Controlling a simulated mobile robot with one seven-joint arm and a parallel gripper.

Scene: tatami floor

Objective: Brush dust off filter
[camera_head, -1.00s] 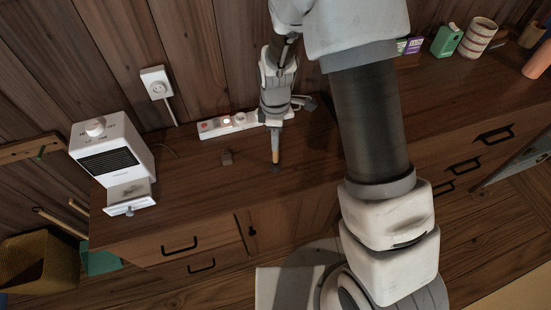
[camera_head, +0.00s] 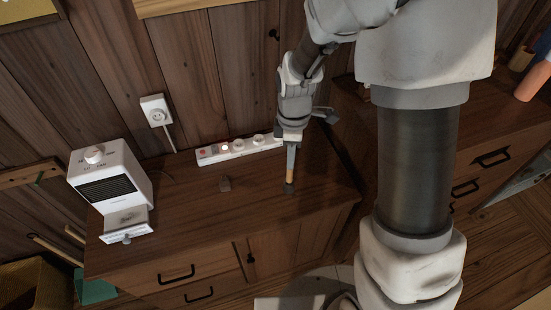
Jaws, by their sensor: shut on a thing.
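My gripper (camera_head: 291,141) is shut on a brush (camera_head: 291,163), which points down with a light-brown handle and a dark tip. The tip is low over the wooden cabinet top; I cannot tell whether it touches. The white heater-like appliance (camera_head: 108,182) stands at the cabinet's left end, well left of the brush. A white tray, apparently the filter (camera_head: 125,221), sticks out of its lower front. A greyish patch shows inside the tray, perhaps dust, but it is too small to be sure.
A white power strip (camera_head: 238,149) lies along the back wall, left of my gripper. A wall outlet (camera_head: 156,110) with a cord is behind.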

